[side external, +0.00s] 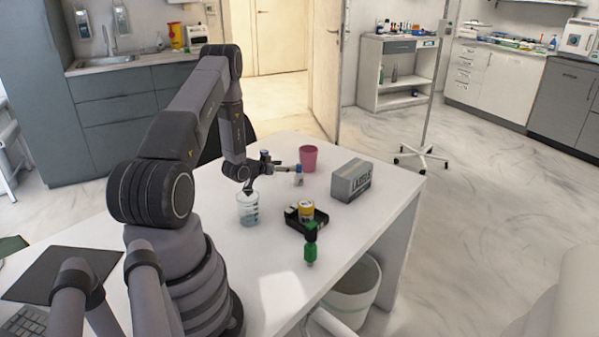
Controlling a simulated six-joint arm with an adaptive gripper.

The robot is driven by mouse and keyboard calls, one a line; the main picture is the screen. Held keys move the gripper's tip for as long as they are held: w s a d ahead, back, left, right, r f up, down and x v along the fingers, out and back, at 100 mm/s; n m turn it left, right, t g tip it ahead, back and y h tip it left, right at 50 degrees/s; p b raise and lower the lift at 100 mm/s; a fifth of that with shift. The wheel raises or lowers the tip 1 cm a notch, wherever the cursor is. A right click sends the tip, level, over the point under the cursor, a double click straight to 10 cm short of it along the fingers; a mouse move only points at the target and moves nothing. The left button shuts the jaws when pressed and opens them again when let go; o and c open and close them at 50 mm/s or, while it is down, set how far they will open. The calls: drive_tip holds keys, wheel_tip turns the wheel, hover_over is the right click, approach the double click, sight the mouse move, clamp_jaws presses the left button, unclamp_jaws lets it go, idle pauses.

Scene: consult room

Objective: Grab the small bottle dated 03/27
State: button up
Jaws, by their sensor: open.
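A small white-and-blue bottle (298,178) stands on the white table, beyond the black tray. Any date on it is too small to read. My gripper (287,168) points to the right, with its fingertips close beside this bottle. The jaws are open. I cannot tell from this view whether the bottle is between the fingers or just past them. A small jar with a yellow band (306,208) sits in the black tray (291,221); its print is also unreadable. A green bottle (310,247) stands near the front of the tray.
A pink cup (308,158) stands behind the small bottle, and a grey box (351,181) is to its right. A glass beaker (248,209) stands below my wrist. The white table (372,233) is bare at front right; a bin (351,290) is below its edge.

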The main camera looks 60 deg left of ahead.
sight(298, 165)
drive_tip(key=x, duration=0.7)
drive_tip(key=shift+w+a+f, duration=0.15)
drive_tip(key=shift+w+f, duration=0.05)
drive_tip(key=shift+f, duration=0.05)
clamp_jaws()
